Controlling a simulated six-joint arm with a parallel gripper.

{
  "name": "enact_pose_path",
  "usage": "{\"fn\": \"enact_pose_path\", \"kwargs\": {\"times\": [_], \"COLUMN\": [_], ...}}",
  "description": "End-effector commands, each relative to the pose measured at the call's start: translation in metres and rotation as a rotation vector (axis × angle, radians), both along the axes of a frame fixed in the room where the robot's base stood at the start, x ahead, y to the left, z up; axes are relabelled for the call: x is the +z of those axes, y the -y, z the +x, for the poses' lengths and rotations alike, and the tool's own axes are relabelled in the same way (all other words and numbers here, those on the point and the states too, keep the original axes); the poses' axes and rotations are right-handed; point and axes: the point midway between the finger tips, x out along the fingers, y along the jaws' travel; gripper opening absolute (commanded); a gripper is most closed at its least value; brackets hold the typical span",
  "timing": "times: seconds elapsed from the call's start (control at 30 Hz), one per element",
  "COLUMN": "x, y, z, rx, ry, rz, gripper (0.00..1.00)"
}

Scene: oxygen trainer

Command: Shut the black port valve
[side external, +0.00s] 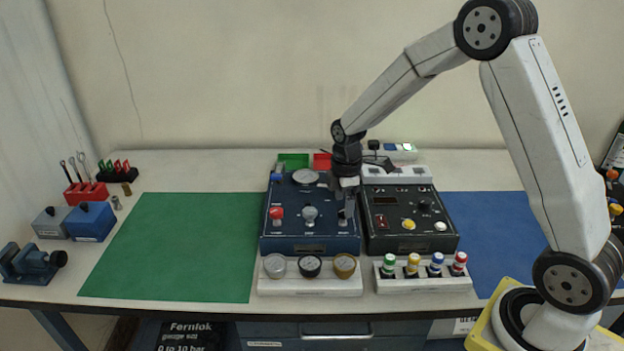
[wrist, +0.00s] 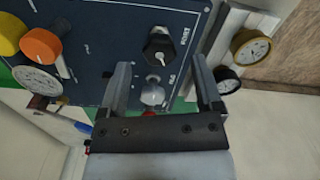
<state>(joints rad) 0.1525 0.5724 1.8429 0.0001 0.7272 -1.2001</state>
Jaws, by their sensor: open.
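The black port valve (wrist: 159,47) is a dark knob with a pale mark on the navy panel (wrist: 85,25), with lettering beside it. In the wrist view it lies just beyond and between the fingertips of my gripper (wrist: 160,64), apart from both. My gripper is open and empty. A grey knob (wrist: 152,93) shows between the fingers, nearer my palm. In the side view my gripper (side external: 346,205) points down over the right part of the panel (side external: 290,243) and hides most of the black valve. Whether the fingers touch the panel cannot be told.
A red knob (side external: 276,213) and grey knob (side external: 310,214) stand left of my gripper. A second dark panel (side external: 385,243) sits close on the right. A white gauge rack (side external: 310,287) stands in front. The green mat (side external: 180,245) is clear.

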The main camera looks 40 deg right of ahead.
Motion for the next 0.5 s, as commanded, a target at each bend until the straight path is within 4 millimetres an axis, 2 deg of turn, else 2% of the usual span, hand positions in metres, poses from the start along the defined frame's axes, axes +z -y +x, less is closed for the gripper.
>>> {"fn": "enact_pose_path", "kwargs": {"times": [0.2, 0.5], "x": [-0.02, -0.026], "y": [0.0, 0.0], "z": [0.0, 0.0], "rx": [0.0, 0.0], "ry": [0.0, 0.001], "rz": [0.0, 0.0], "gripper": [0.84, 0.84]}}
